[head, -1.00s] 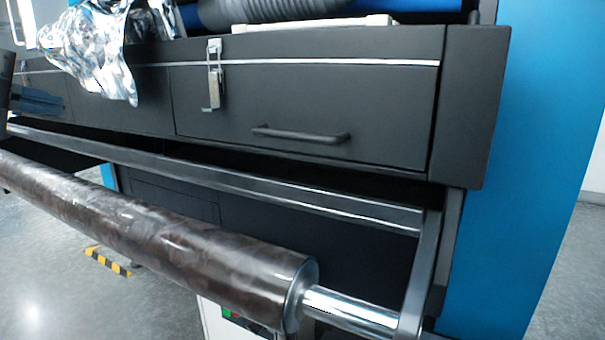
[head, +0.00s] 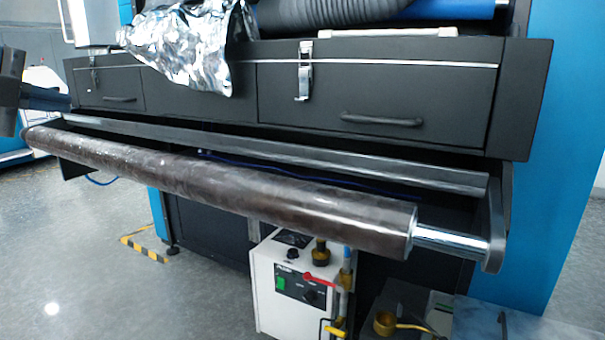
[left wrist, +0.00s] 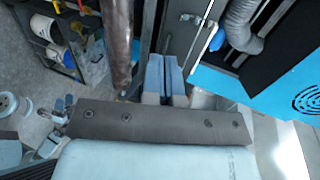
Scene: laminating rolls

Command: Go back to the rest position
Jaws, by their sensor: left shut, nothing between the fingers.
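My left gripper (head: 60,101) comes in at the left edge in the head view. Its fingers point right, above the left end of the brown roll. In the left wrist view its two blue-grey fingers (left wrist: 165,75) lie side by side, shut and empty. The long dark brown roll (head: 230,188) lies on a silver shaft (head: 450,245) along the front of the machine. The roll also shows in the left wrist view (left wrist: 117,40), left of the fingers. My right gripper is not in view.
The black machine front (head: 390,95) has drawers with handles, and crumpled silver foil (head: 195,50) hangs over it. A dark rail (head: 300,155) runs behind the roll. A white box (head: 300,283) with brass fittings stands below. The grey floor (head: 90,270) is open at lower left.

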